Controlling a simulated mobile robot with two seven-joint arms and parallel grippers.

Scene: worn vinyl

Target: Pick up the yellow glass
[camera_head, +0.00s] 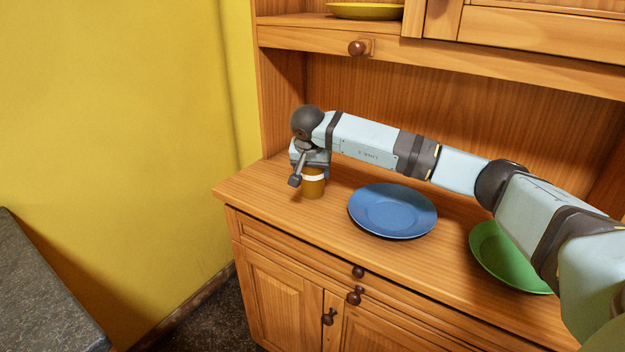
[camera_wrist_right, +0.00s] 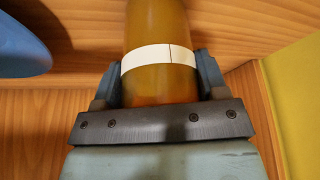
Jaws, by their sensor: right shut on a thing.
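The yellow glass (camera_head: 313,188), amber-brown with a white band, is at the left end of the wooden cabinet's counter. My right gripper (camera_head: 311,176) reaches down over it and is shut on it. In the right wrist view the glass (camera_wrist_right: 158,88) sits between the two fingers of the gripper (camera_wrist_right: 158,85), at the height of its white band. The gripper and wrist hide part of the glass in the head view. I cannot tell whether its base touches the counter. My left gripper is not in view.
A blue plate (camera_head: 392,210) lies right of the glass, and a green plate (camera_head: 503,256) lies farther right, partly behind my arm. A yellow plate (camera_head: 364,11) is on the shelf above. A yellow wall (camera_head: 110,120) stands left, and a dark countertop (camera_head: 45,295) is at lower left.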

